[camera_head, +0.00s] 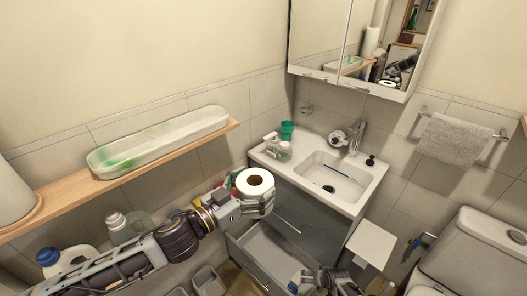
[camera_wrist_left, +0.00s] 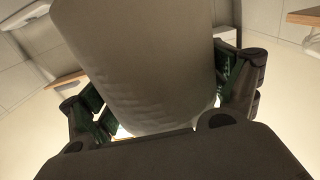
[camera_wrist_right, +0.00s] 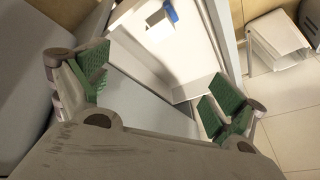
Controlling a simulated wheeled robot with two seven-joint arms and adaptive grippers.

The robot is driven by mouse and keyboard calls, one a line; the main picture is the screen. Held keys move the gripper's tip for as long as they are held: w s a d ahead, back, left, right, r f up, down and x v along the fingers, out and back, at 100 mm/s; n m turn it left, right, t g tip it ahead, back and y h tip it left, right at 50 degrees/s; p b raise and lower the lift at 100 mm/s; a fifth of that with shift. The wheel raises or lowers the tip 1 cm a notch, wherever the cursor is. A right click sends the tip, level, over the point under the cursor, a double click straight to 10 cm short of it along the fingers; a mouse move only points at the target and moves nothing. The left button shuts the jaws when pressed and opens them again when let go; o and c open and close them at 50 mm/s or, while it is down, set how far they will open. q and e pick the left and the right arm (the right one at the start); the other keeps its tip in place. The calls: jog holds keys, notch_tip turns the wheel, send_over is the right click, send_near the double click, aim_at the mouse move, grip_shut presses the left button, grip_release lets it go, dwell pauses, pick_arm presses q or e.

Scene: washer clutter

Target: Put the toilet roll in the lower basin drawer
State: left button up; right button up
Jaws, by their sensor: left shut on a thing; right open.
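The toilet roll (camera_head: 255,182) is white with a brown core. My left gripper (camera_head: 258,202) is shut on it and holds it upright in front of the basin cabinet. In the left wrist view the roll (camera_wrist_left: 140,60) fills the space between the green-padded fingers. The lower basin drawer (camera_head: 262,254) is pulled out below the roll, and its pale inside shows. My right gripper (camera_head: 322,280) is low by the drawer's front right corner. In the right wrist view its green-padded fingers (camera_wrist_right: 158,92) are spread, with no object held between them.
The basin (camera_head: 336,178) sits above the cabinet, with a green cup (camera_head: 287,130) and bottles at its left. A wooden shelf (camera_head: 80,195) with a long white tray (camera_head: 160,140) is at left. Bottles and small bins stand below it. The toilet (camera_head: 470,250) is at right.

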jog(key=w+a+r+y, duration=0.1)
jog(key=w+a+r, duration=0.5)
jog(key=w+r, duration=0.45)
jog(key=w+a+r+n+y, duration=0.1)
jog(key=w+a+r, duration=0.3)
jog(key=r, duration=0.7)
jog(key=w+a+r+y, duration=0.1)
jog(key=a+r, duration=0.5)
jog(key=r, duration=0.5)
jog(key=w+a+r+n+y, duration=0.1)
jog(key=w+a+r+y, duration=0.2)
jog(key=r, duration=0.8)
jog(key=s+a+r+n+g+h, duration=0.1)
jog(key=s+a+r, duration=0.25)
jog(key=r, duration=0.65)
jog(key=s+a+r+n+h, duration=0.1)
jog(key=s+a+r+n, duration=0.2)
jog(key=r, duration=0.6)
jog(key=s+d+r+n+h, duration=0.1)
jog(key=s+r+h, duration=0.1)
jog(key=s+r, duration=0.3)
jog(key=s+d+r+h, duration=0.1)
jog(key=s+r, duration=0.5)
jog(key=s, duration=0.6)
jog(key=shift+s+d+n+g+h, duration=0.3)
jog(key=shift+s+n+g+h, duration=0.05)
jog(key=shift+n+g+h, duration=0.05)
